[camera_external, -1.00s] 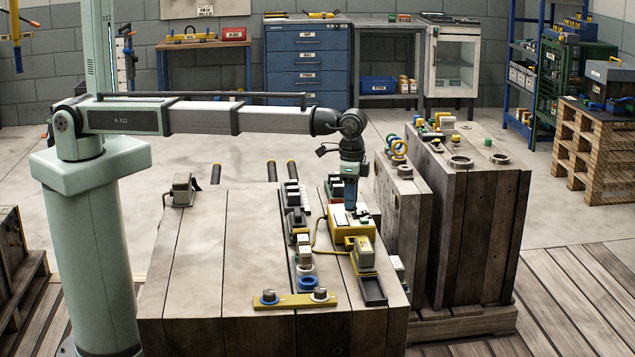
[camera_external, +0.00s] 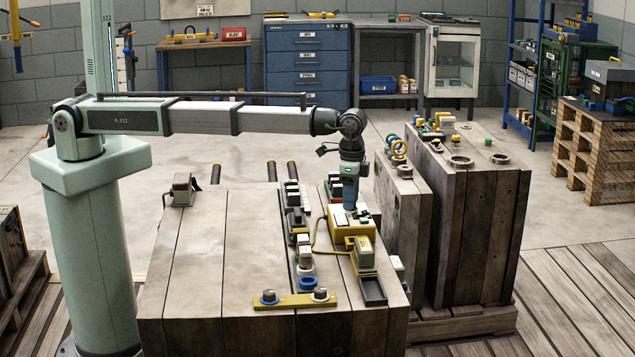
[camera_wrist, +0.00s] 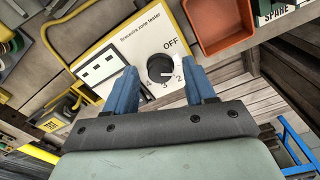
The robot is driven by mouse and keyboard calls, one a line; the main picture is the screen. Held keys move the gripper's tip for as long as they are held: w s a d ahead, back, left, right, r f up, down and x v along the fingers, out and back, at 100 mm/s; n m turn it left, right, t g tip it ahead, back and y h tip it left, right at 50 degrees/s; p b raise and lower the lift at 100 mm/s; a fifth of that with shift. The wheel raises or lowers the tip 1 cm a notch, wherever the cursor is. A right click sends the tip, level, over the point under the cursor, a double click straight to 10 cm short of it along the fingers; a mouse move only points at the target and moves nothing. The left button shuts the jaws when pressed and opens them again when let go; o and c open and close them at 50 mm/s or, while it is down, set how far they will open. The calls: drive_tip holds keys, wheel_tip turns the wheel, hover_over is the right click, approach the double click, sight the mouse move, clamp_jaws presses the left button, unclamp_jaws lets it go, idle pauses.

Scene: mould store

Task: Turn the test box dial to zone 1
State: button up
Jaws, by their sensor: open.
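The test box (camera_external: 362,230) is a yellow-edged box on the wooden block top, under my gripper (camera_external: 350,208). In the wrist view its white face (camera_wrist: 135,45) reads "thermocouple zone tester" or similar, with dark display windows at left. The black round dial (camera_wrist: 160,68) carries a white pointer mark that seems to face right, towards the 2.
An orange-red tray (camera_wrist: 218,25) lies right beside the box in the wrist view. A yellow cable (camera_wrist: 60,45) loops at left. In the external view a yellow connector unit (camera_external: 362,252) and dark tray (camera_external: 373,291) stand close in front.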

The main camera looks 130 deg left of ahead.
wheel_tip(320, 180, up, 14)
drive_tip(key=shift+a, duration=0.15)
idle(0.5)
drive_tip(key=shift+f, duration=0.1)
